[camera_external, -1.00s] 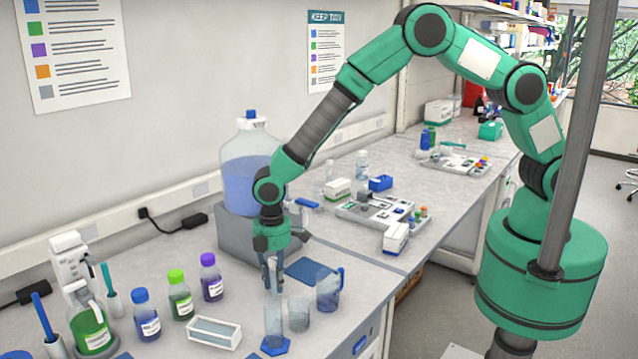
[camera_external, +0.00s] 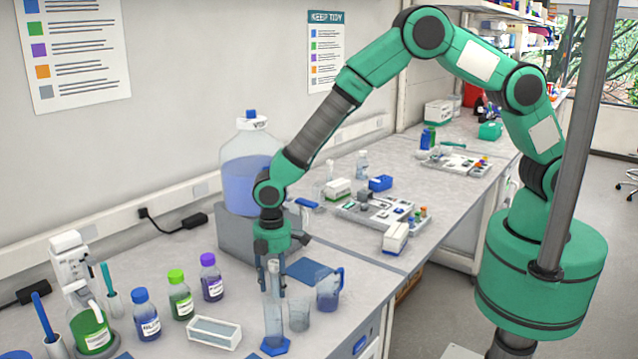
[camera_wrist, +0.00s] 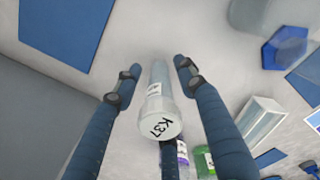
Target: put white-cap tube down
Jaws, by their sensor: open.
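The white-cap tube (camera_wrist: 158,98) is between the two fingers of my gripper (camera_wrist: 155,77) in the wrist view, with a gap to either side. Its round cap is marked K37, and a label shows on its body. In the external view my gripper (camera_external: 273,286) points down over the near bench, fingers apart, behind the clear measuring cylinder (camera_external: 273,322). The slim tube (camera_external: 273,268) looks upright between the fingers there. Its lower end is hidden, so I cannot tell whether it touches the bench.
The measuring cylinder has a blue hexagonal base (camera_external: 275,347). A beaker (camera_external: 299,315) and a blue-handled jug (camera_external: 328,292) stand to its right. A clear tray (camera_external: 214,333) and capped bottles (camera_external: 180,296) stand left. A blue mat (camera_external: 310,271) lies behind.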

